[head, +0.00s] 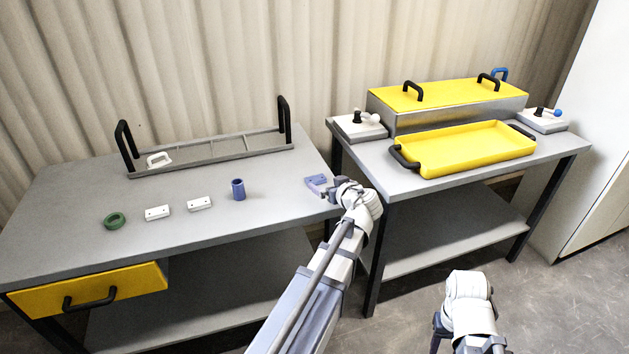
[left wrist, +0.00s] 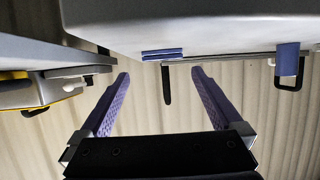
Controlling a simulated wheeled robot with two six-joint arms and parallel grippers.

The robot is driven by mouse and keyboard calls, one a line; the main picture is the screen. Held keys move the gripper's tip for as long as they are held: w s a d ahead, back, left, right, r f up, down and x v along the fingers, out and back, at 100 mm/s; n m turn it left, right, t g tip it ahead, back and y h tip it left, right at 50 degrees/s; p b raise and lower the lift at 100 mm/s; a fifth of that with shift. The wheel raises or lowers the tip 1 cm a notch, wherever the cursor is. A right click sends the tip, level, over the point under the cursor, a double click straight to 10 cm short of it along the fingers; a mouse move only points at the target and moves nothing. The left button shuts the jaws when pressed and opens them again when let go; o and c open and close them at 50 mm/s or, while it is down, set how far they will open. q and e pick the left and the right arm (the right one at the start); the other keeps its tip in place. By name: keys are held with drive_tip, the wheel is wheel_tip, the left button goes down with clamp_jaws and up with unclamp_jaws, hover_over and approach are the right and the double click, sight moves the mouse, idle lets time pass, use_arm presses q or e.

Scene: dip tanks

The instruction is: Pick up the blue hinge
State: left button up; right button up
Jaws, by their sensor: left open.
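The blue hinge (head: 316,181) lies flat near the right edge of the left grey table (head: 260,215). My left gripper (head: 329,190) is right beside the hinge at that edge, open and empty. In the left wrist view, which is upside down, the hinge (left wrist: 162,54) shows edge-on on the table, between the two open fingertips (left wrist: 160,76) and a little ahead of them. In the head view the fingertips are partly hidden against the hinge; I cannot tell whether they touch it. My right gripper (head: 437,328) is low at the bottom right, its fingers mostly hidden.
A blue cylinder (head: 238,190), two white blocks (head: 158,213) (head: 199,203) and a green ring (head: 115,221) stand left of the hinge. A rack (head: 215,155) with black handles is behind. The right table holds a yellow tray (head: 470,150) and a yellow-lidded tank (head: 448,93).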

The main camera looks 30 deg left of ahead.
sight(315, 177)
use_arm(q)
drive_tip(key=shift+b+x, duration=1)
drive_tip(key=shift+x, duration=2.25)
drive_tip(key=shift+s+a, duration=0.1)
drive_tip(key=shift+s, duration=0.1)
drive_tip(key=shift+c, duration=0.2)
drive_tip(key=c, duration=1.2)
drive_tip(key=shift+r, duration=0.15)
drive_tip(key=shift+c, duration=0.2)
wheel_tip(315, 177, up, 10)
drive_tip(key=p, duration=1)
